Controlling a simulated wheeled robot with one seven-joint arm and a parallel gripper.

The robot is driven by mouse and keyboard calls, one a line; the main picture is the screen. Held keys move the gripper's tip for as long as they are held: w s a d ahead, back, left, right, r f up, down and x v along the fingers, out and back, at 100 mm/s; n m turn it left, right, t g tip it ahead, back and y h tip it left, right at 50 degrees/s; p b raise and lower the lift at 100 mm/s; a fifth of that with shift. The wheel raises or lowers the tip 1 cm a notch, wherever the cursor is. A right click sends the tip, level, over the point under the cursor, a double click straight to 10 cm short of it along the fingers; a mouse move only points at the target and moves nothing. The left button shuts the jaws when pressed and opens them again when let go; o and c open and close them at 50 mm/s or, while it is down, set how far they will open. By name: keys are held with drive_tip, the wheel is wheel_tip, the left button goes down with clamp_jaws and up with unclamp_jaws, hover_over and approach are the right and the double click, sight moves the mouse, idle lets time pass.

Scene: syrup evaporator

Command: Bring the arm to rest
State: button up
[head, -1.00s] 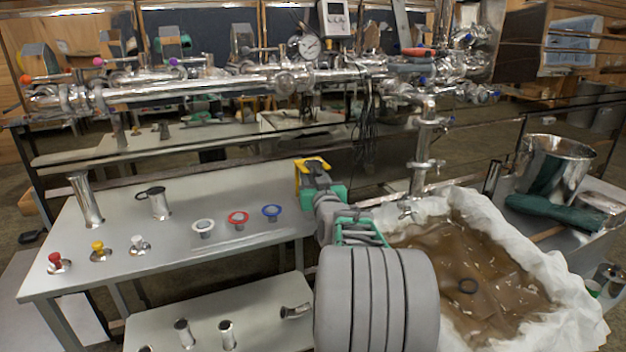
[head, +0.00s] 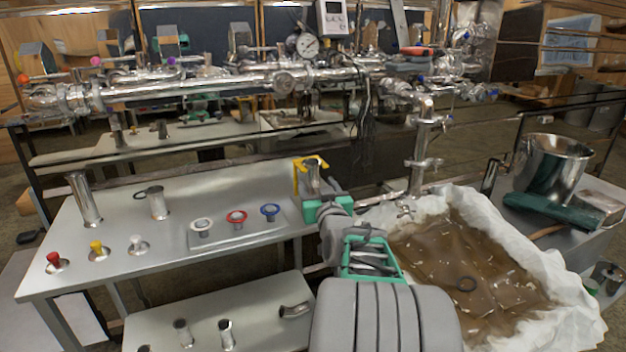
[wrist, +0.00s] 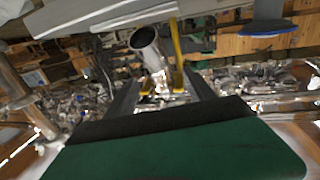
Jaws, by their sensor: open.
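My gripper (head: 311,162) is at the back right of the grey table in the head view, with yellow fingertips apart. My arm runs from the front up to it, beside the pan of brown liquid. In the wrist view the gripper (wrist: 160,85) shows its dark fingers and yellow tips spread apart. A shiny metal cylinder (wrist: 146,42) with a dark open end shows between or beyond the fingers. A silvery surface (head: 312,182) also shows between the fingers in the head view. I cannot tell whether anything touches the fingers.
The grey table (head: 200,263) holds metal tubes, coloured plugs and a plate with white, red and blue ringed caps. A steel pipe run (head: 200,88) with a gauge (head: 307,45) crosses behind. The cloth-edged pan (head: 545,250) and a steel pot (head: 552,165) are at right.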

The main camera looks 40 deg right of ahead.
drive_tip(key=shift+v, duration=0.95)
drive_tip(key=w+a+r+n+g+y+p, duration=0.15)
drive_tip(key=a+n+g+y+p, duration=0.35)
drive_tip(key=a+p, duration=0.95)
drive_tip(key=s+a+g+y+p, duration=0.3)
drive_tip(key=s+a+g, duration=0.4)
drive_tip(key=s+a, duration=1.1)
drive_tip(key=shift+s+a+r+n+g+p, duration=0.2)
drive_tip(key=shift+s+a+n+g+p, duration=0.25)
drive_tip(key=shift+a, duration=0.55)
